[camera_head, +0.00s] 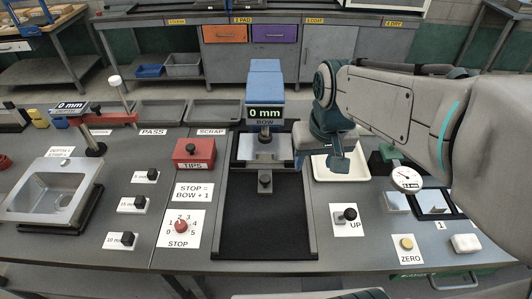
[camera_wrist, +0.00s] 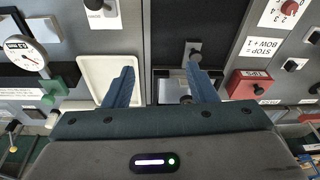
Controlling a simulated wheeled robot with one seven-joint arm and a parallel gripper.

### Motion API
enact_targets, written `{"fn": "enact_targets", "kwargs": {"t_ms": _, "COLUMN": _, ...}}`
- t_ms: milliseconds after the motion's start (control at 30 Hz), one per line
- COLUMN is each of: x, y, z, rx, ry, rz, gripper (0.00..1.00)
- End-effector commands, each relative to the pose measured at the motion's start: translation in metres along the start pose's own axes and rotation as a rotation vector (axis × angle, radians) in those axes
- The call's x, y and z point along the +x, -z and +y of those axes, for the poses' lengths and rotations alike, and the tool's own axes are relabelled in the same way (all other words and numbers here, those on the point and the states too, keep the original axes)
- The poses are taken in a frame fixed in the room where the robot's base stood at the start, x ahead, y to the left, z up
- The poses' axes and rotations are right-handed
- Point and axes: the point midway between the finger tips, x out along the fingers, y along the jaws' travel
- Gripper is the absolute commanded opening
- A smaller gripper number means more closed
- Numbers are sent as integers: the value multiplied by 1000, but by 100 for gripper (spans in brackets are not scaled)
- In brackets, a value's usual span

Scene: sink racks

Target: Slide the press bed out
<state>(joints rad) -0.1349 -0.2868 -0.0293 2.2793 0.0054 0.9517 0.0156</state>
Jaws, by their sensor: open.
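The press (camera_head: 265,90) has a blue head with a "0 mm" display and a "BOW" label. Its silver bed (camera_head: 250,152) lies under the head, at the back of a dark railed track. A black knob on a grey front tab (camera_head: 265,183) sticks up at the bed's front; this knob also shows in the wrist view (camera_wrist: 194,54). My gripper (camera_head: 337,165) is open and empty, right of the press and over a white tray. In the wrist view, my gripper (camera_wrist: 161,64) has its right finger close to the knob in the picture; contact cannot be told.
The white tray (camera_head: 322,173) is right of the track. The dark track (camera_head: 262,225) in front of the bed is clear. An UP lever (camera_head: 347,215), a ZERO button (camera_head: 407,243) and a dial gauge (camera_head: 406,178) stand to the right. A red TIPS box (camera_head: 194,152) and STOP dial (camera_head: 181,226) stand left.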

Motion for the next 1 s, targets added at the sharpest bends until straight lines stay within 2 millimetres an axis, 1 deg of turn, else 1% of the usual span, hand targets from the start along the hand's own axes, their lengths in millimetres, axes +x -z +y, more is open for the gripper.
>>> {"fn": "enact_targets", "kwargs": {"t_ms": 33, "x": 8, "y": 16, "z": -8, "rx": -17, "ry": 4, "rz": -28, "gripper": 52}}
{"fn": "enact_targets", "kwargs": {"t_ms": 200, "x": 31, "y": 62, "z": -36, "rx": -62, "ry": 9, "rz": -100, "gripper": 52}}
{"fn": "enact_targets", "kwargs": {"t_ms": 300, "x": 48, "y": 82, "z": -54, "rx": -90, "ry": 8, "rz": -137, "gripper": 52}}
{"fn": "enact_targets", "kwargs": {"t_ms": 433, "x": 66, "y": 101, "z": -75, "rx": -118, "ry": 3, "rz": -172, "gripper": 52}}
{"fn": "enact_targets", "kwargs": {"t_ms": 600, "x": 80, "y": 113, "z": -89, "rx": -136, "ry": -2, "rz": -195, "gripper": 52}}
{"fn": "enact_targets", "kwargs": {"t_ms": 767, "x": 91, "y": 112, "z": -91, "rx": -139, "ry": -3, "rz": -201, "gripper": 52}}
{"fn": "enact_targets", "kwargs": {"t_ms": 867, "x": 105, "y": 109, "z": -91, "rx": -140, "ry": -4, "rz": -204, "gripper": 52}}
{"fn": "enact_targets", "kwargs": {"t_ms": 1000, "x": 134, "y": 103, "z": -90, "rx": -141, "ry": -4, "rz": -204, "gripper": 52}}
